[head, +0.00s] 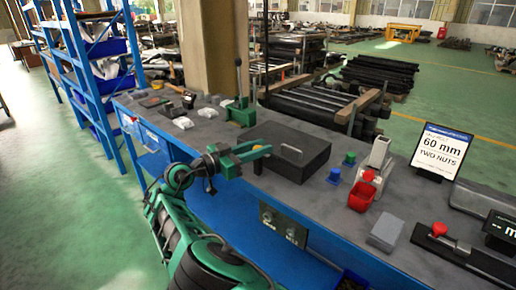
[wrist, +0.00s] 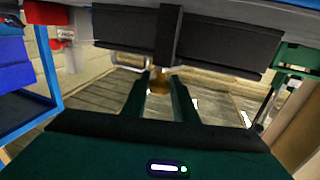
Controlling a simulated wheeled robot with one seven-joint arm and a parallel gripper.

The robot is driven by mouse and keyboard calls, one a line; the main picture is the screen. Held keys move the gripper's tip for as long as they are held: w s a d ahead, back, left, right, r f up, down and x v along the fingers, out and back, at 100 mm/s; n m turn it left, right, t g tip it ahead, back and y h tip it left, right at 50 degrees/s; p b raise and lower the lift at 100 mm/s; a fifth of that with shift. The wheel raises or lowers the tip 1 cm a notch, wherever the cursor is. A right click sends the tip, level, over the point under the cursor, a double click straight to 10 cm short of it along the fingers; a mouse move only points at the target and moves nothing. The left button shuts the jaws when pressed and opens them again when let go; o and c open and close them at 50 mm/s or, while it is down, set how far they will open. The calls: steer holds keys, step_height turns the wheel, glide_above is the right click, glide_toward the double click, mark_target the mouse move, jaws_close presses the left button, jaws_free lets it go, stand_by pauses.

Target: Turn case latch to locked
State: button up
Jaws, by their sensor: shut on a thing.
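The black case (head: 300,158) lies on the grey workbench with its lid down and a metal handle on top. My gripper (head: 262,151) reaches it from the left, at its near left side. In the wrist view the dark case (wrist: 115,35) fills the top, with a dark vertical strip in its middle. My gripper (wrist: 163,86) is shut on a small brass-coloured latch (wrist: 160,80) below that strip. The fingers partly cover the latch in the wrist view, and it is hidden in the head view. I cannot tell whether it is at locked.
Right of the case stand blue and green knobs, a red bin (head: 361,197), a grey block (head: 385,234) and a sign (head: 441,150) reading 60 mm, two nuts. A green lever stand (head: 240,112) is behind my gripper. A blue shelf rack (head: 95,60) stands left.

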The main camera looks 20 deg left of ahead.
steer(key=shift+a+r, duration=0.15)
steer(key=shift+a, duration=0.1)
steer(key=o, duration=1)
steer(key=shift+w, duration=0.1)
steer(key=shift+v, duration=5.4)
